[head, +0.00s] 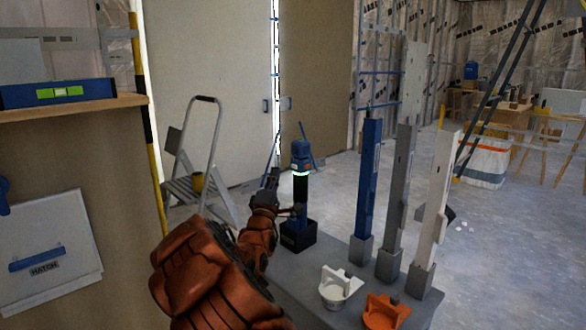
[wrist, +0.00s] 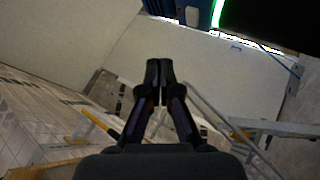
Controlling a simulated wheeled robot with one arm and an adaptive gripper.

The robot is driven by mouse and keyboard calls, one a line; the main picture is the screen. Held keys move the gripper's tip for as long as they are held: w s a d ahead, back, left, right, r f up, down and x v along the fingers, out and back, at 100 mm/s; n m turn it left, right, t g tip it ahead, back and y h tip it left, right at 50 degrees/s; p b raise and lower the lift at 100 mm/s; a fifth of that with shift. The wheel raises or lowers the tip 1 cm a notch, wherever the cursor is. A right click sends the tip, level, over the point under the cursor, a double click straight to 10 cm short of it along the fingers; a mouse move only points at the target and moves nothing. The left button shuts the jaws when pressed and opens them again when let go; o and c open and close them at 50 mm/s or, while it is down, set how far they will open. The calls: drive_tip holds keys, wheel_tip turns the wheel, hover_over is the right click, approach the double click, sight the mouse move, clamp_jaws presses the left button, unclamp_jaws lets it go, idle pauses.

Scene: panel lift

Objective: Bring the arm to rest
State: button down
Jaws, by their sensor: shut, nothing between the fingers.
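My gripper (head: 272,178) is at the end of my orange-brown arm, in the middle of the head view, raised above the grey table. In the wrist view my gripper (wrist: 159,68) has its two dark fingers together at the tips, with nothing between them. A blue-topped black device (head: 301,160) with a lit ring stands upright in a dark block, just right of my gripper in the head view. It seems to show at the wrist view's top edge as a dark body with a green lit ring (wrist: 217,13). I cannot tell the exact gap to it.
The grey table (head: 330,258) bears upright blue (head: 369,180), grey (head: 401,190) and white (head: 440,200) posts, a white holder (head: 338,285) and an orange holder (head: 384,312). A stepladder (head: 203,150) stands behind, left. A shelf (head: 70,109) with a blue level and a hatch panel (head: 45,275) are at left.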

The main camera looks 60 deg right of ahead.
drive_tip(key=shift+w+a, duration=0.25)
drive_tip(key=shift+a, duration=0.55)
